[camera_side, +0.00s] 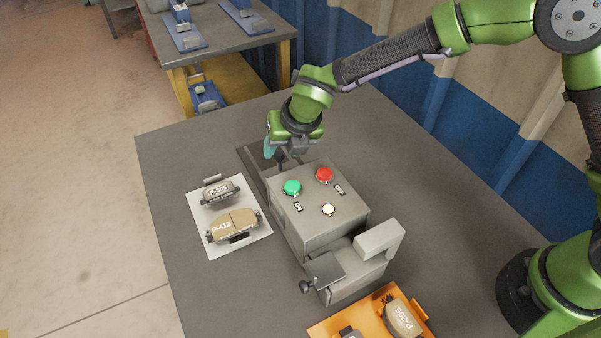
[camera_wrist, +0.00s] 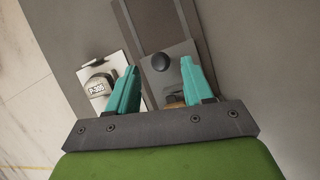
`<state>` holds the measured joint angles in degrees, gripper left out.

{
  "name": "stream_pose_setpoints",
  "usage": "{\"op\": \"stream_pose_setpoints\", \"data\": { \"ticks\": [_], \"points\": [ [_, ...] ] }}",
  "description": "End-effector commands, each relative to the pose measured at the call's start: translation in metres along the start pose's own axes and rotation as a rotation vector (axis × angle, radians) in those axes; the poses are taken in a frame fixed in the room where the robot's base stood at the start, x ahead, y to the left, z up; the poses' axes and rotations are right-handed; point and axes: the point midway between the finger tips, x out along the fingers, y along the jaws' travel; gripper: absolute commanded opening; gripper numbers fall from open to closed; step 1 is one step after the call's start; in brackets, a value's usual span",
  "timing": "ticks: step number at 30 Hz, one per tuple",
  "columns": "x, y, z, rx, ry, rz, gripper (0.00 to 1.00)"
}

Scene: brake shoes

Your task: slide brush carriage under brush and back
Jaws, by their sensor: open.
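On the rail in the wrist view sits a grey carriage plate (camera_wrist: 152,82) with a round black knob (camera_wrist: 160,62). A brownish part shows at its lower end, mostly hidden by my gripper. My gripper (camera_side: 275,154) is open at the machine's far end, its teal fingers on either side of the plate in the wrist view (camera_wrist: 160,80). The brush itself is not visible.
A white sheet (camera_side: 206,230) with brake shoes P-305 (camera_side: 219,192) and P-412 (camera_side: 234,226) lies left of the machine. A grey plate with a black knob (camera_side: 305,287) sits at the machine's front. An orange tray (camera_side: 345,322) with parts stands in front.

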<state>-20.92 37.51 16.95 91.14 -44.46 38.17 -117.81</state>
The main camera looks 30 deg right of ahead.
Motion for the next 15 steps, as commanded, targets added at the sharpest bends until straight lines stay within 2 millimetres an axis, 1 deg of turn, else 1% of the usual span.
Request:
{"op": "stream_pose_setpoints", "data": {
  "ticks": [1, 9, 12, 15],
  "points": [
    [-0.015, 0.001, 0.001, 0.002, -0.004, 0.003, 0.51],
    [-0.081, 0.0, 0.001, 0.001, -0.003, 0.002, 0.51],
    [-0.1, 0.0, 0.001, 0.0, -0.004, 0.003, 0.51],
    [-0.114, 0.0, 0.0, 0.001, -0.002, 0.002, 0.51]
  ]
}}
